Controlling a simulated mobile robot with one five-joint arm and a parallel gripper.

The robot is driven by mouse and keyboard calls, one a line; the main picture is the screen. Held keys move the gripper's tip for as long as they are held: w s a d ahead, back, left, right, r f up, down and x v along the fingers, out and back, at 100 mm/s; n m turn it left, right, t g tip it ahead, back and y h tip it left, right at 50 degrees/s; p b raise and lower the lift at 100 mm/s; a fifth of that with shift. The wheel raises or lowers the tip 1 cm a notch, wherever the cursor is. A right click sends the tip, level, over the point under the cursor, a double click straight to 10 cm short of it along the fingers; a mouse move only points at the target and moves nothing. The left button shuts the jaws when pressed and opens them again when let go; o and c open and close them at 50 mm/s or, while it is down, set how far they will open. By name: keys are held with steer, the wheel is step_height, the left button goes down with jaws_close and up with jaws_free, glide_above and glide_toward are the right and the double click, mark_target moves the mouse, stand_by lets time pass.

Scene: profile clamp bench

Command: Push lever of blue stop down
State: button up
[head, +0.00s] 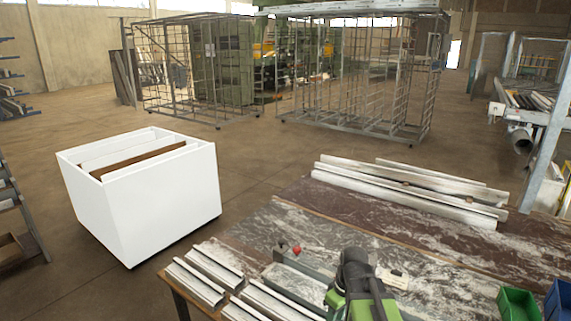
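I cannot make out a clearly blue stop or its lever on the bench (400,257). A small red knob (296,251) sits on a grey rail-like piece (305,266) near the bench's left part. Whether this piece belongs to the stop, I cannot tell.
White profiles lie at the front left (214,267) and back (405,190). A green bin (517,304) and a blue bin (558,302) sit at right. A white box (150,205) stands on open floor.

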steer(key=shift+s+a+f+m+h, duration=0.15)
steer(key=shift+s+a+f+m, duration=0.1)
steer(key=shift+s+a+m, duration=0.2)
steer(key=shift+s+a+f+m+h, duration=0.15)
steer(key=shift+s+a+f+m, duration=0.15)
steer(key=shift+s, duration=0.25)
steer(key=m, duration=0.1)
steer(key=s+d+m, duration=0.1)
steer(key=d+m, duration=0.1)
steer(key=shift+s+r+m+h, duration=0.2)
steer(key=shift+r+m+h, duration=0.05)
steer(key=shift+m+h, duration=0.1)
steer(key=shift+d+m, duration=0.25)
steer(key=shift+m, duration=1.05)
